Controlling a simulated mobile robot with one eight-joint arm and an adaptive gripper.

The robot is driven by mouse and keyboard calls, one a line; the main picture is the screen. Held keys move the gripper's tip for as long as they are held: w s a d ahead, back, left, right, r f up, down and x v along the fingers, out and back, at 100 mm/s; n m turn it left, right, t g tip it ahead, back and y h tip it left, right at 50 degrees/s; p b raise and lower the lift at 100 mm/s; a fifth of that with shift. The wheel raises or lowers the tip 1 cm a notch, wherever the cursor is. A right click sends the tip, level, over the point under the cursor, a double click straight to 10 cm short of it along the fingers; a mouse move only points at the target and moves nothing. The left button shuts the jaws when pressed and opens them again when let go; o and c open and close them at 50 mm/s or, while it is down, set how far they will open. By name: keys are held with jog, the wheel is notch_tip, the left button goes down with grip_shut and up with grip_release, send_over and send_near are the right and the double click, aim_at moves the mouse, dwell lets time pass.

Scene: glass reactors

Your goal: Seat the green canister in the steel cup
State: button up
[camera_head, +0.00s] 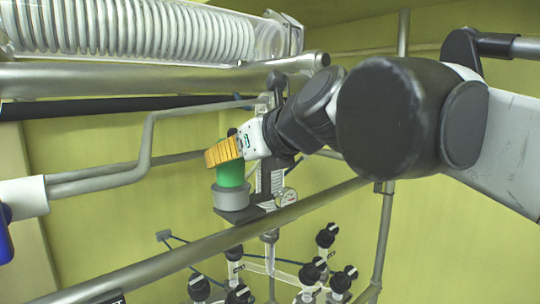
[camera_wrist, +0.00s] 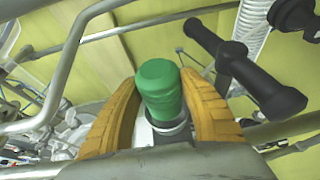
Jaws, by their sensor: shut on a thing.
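The green canister (camera_head: 231,173) stands upright at the steel cup (camera_head: 229,198) in the head view. Its lower end meets the cup's rim or sits inside it; how deep it sits I cannot tell. My gripper (camera_head: 224,152) has its orange fingers around the canister's upper part. In the wrist view the canister (camera_wrist: 160,88) stands between the two orange fingers (camera_wrist: 163,110), with part of the grey cup (camera_wrist: 178,135) showing below it. The fingers are shut on the canister and hide some of its sides.
The cup stands on a dark bracket (camera_head: 243,214) by a metal rail (camera_head: 300,207). A black handle (camera_wrist: 245,65) is close to the right finger. Several black-knobbed valves (camera_head: 313,272) are below.

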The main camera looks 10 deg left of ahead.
jog(key=shift+f+b, duration=0.75)
jog(key=shift+f, duration=0.65)
dwell(0.8)
jog(key=o, duration=1.4)
jog(key=shift+c, duration=0.2)
jog(key=shift+s+d+r, duration=0.1)
jog(key=shift+p+v, duration=1.3)
jog(key=shift+v, duration=2)
jog(key=shift+s, duration=0.1)
jog(key=f+p+v, duration=0.1)
jog(key=p+v, duration=0.2)
jog(key=v, duration=0.7)
jog(key=shift+s+d+f, duration=0.2)
jog(key=shift+s+d, duration=0.2)
jog(key=shift+d, duration=0.15)
